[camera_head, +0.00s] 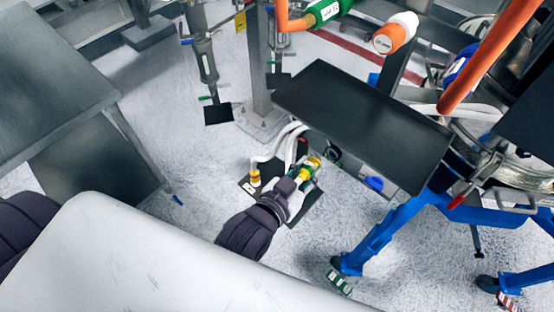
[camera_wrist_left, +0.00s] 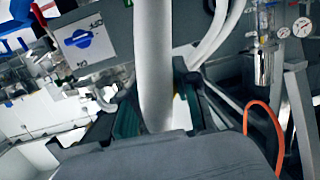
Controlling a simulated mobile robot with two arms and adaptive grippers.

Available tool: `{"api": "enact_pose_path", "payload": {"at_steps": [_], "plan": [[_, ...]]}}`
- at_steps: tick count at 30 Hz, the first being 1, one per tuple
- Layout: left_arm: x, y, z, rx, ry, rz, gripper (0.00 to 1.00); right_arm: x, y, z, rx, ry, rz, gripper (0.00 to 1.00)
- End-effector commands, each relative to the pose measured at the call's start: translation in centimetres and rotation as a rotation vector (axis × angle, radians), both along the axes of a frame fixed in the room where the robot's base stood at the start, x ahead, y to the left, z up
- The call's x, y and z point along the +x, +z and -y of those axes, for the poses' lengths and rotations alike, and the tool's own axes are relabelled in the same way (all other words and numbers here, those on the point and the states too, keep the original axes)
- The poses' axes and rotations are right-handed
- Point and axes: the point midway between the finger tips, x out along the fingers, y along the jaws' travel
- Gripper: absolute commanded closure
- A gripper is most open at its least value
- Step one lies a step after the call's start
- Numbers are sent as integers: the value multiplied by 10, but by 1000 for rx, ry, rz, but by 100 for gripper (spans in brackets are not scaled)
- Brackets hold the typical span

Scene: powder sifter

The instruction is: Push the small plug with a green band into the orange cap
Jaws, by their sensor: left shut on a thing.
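My left gripper (camera_head: 296,187) reaches down to the dark floor plate in the head view. It is shut on the small plug with a green band (camera_head: 305,172), which is partly covered by the fingers. A yellow-orange piece (camera_head: 314,162) shows at the plug's far end; I cannot tell whether it is the orange cap or touches the plug. In the left wrist view a white hose (camera_wrist_left: 154,65) runs up between the two fingers (camera_wrist_left: 155,115), and the plug is hidden. My right gripper is not in view.
A second white hose with a yellow fitting (camera_head: 255,177) stands on the dark plate (camera_head: 300,218). A black tabletop (camera_head: 360,120) overhangs close to the right. A blue stand leg (camera_head: 385,235) is farther right.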

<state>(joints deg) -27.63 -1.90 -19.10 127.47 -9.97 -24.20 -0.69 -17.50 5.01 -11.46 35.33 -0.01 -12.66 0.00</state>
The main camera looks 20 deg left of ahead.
Motion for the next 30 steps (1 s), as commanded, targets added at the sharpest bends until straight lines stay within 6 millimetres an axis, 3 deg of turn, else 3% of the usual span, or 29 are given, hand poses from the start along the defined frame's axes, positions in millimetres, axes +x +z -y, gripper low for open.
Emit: {"api": "enact_pose_path", "payload": {"at_steps": [5, 9, 14, 17, 20, 24, 30], "plan": [[14, -14, 77, 67, -153, -182, 100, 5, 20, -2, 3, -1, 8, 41], [10, -45, 128, 173, -246, -395, 100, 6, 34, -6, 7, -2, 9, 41], [2, -85, 145, 283, -274, -627, 100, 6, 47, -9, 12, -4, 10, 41], [-1, -109, 138, 340, -266, -758, 100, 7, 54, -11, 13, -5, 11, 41], [0, -131, 116, 387, -240, -890, 100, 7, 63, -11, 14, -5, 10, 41], [9, -157, 61, 424, -183, -1065, 100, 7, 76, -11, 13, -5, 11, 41], [25, -166, -13, 418, -115, -1218, 100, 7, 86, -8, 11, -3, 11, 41]]}}
